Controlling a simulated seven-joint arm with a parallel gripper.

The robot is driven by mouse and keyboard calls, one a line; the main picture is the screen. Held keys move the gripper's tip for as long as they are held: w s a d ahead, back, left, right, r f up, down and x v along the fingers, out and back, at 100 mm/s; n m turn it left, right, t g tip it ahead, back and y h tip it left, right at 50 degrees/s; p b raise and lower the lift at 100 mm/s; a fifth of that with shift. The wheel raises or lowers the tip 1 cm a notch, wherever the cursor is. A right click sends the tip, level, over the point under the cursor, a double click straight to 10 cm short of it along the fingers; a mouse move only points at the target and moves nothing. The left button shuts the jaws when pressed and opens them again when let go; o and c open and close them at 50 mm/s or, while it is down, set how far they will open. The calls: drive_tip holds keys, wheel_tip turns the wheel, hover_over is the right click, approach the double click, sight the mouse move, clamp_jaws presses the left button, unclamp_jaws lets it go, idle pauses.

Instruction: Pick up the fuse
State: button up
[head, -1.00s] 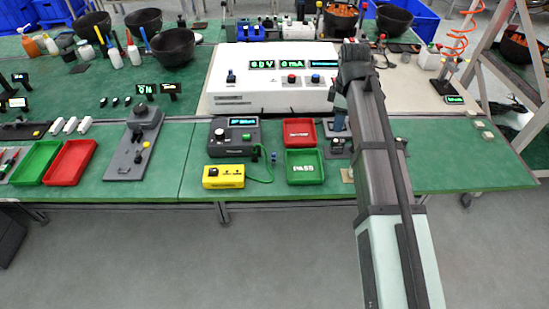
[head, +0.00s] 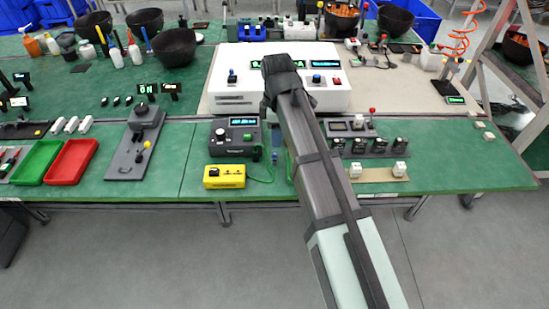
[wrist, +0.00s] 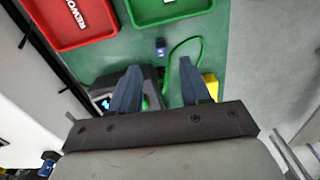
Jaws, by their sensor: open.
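A small dark blue piece with a pale mark, which looks like the fuse (wrist: 160,47), lies on the green mat in the wrist view.
A grey tester (head: 235,135) and yellow box (head: 225,177) with a green cable (wrist: 178,50) stand beside the piece. A green tray (wrist: 170,14) and a red tray (wrist: 75,40) are near it. A white instrument box (head: 232,103) stands behind; a socket rack (head: 365,148) is right.

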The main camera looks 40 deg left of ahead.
sight(274, 153)
wheel_tip(274, 153, down, 4)
drive_tip(key=shift+f, duration=0.1)
drive_tip(key=shift+s+a+f, duration=0.15)
drive_tip(key=shift+f, duration=1.15)
drive_tip(key=shift+s+a+f, duration=0.1)
drive_tip(key=shift+f, duration=1.2)
clamp_jaws()
